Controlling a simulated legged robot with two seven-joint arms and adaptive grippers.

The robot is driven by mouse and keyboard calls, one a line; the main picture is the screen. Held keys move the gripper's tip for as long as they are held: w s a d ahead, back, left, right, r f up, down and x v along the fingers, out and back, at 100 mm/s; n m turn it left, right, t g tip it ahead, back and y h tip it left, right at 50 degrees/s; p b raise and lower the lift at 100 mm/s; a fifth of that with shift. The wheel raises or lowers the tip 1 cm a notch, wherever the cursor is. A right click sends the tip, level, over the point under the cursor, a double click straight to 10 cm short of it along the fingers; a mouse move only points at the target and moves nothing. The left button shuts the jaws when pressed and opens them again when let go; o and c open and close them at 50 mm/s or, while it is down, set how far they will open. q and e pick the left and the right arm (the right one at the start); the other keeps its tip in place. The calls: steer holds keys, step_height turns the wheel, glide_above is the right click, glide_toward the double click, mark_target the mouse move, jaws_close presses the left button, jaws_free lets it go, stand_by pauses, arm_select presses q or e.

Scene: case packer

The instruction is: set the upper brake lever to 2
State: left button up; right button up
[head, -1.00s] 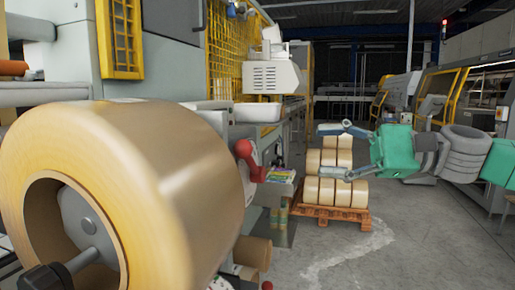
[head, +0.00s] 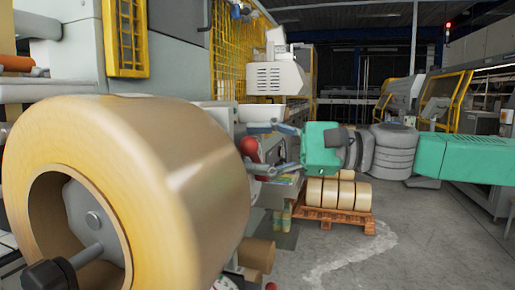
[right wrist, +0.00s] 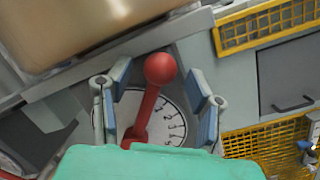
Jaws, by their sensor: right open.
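The upper brake lever (head: 249,150) is red with a ball knob and shows partly behind the big tape roll in the head view. In the right wrist view the lever (right wrist: 147,104) slants up from its pivot across a white numbered dial (right wrist: 170,122); the numbers are small and its exact setting cannot be read. My right gripper (head: 258,149) is open at the lever. In the right wrist view its fingers (right wrist: 160,85) stand on either side of the lever, with gaps to both. My left gripper is not in view.
A large tan tape roll (head: 190,180) fills the left foreground, close to the lever. A yellow mesh guard (right wrist: 265,145) is at the right in the wrist view. A pallet (head: 335,220) with tape rolls stands behind. Open floor (head: 420,250) lies at the right.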

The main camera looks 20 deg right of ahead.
steer(key=shift+a, duration=0.4)
jaws_close()
steer(key=shift+d, duration=0.1)
steer(key=shift+w+d+r+m+y+p, duration=0.1)
steer(key=shift+w+d+r+m+p, duration=0.1)
steer(key=shift+w+r+m, duration=0.3)
steer(key=shift+w+d+r+m+y+p, duration=0.15)
steer(key=shift+d+r+m, duration=0.1)
steer(key=shift+m, duration=0.45)
steer(key=shift+w+d+r+m+y+p, duration=0.1)
steer(key=shift+w+d+r+m+p, duration=0.1)
steer(key=shift+w+r+m, duration=0.3)
steer(key=shift+w+d+r+m+t+p, duration=0.25)
steer(key=shift+w+d+m, duration=0.15)
steer(key=shift+m, duration=0.4)
steer(key=shift+w+d+r+m+t+p, duration=0.25)
steer(key=shift+w+m, duration=0.25)
steer(key=shift+m, duration=0.3)
steer(key=shift+w+d+r+m+t+p, duration=0.15)
steer(key=shift+w+d+m+t, duration=0.25)
steer(key=shift+m, duration=0.4)
steer(key=shift+w, duration=0.1)
jaws_free()
steer(key=shift+f+g, duration=0.1)
steer(key=shift+g, duration=0.2)
